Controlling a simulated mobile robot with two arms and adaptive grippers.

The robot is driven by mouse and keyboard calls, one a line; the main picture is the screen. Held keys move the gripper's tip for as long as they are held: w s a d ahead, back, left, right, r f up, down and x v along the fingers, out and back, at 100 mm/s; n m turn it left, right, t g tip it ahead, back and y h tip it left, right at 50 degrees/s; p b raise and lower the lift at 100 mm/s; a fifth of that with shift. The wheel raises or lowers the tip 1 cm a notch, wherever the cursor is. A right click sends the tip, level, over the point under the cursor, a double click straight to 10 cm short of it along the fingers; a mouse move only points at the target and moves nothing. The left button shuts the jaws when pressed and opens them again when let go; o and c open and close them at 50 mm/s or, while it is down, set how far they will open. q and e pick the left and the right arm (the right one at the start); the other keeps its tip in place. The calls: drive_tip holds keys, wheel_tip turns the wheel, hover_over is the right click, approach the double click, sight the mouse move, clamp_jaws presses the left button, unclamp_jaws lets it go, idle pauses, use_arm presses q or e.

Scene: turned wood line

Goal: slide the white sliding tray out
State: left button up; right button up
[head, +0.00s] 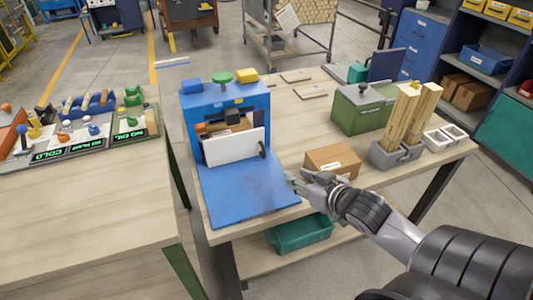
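The white sliding tray (235,147) shows as a pale panel at the front opening of a blue box-shaped machine (219,102). A dark handle (262,150) sits at its right end. Small brown and dark blocks show in the opening behind and above the panel. How far the tray reaches inside is hidden. My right gripper (296,182) is to the right of and nearer than the handle, apart from it, over the right edge of the blue plate. It holds nothing that I can see, and its finger gap is unclear. My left gripper is not in view.
A flat blue plate (248,190) lies in front of the machine. A brown carton (332,161) stands close behind my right gripper. A green box (362,108) and a grey holder with wooden posts (396,153) stand farther right. A teal bin (300,234) sits below.

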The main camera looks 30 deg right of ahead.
drive_tip(key=shift+t, duration=0.4)
drive_tip(key=x, duration=0.5)
drive_tip(key=r+x, duration=0.1)
drive_tip(key=x, duration=1.1)
drive_tip(key=shift+w+d+r, duration=0.1)
drive_tip(key=shift+w+r, duration=0.1)
drive_tip(key=shift+w, duration=0.3)
drive_tip(key=shift+c, duration=0.2)
clamp_jaws()
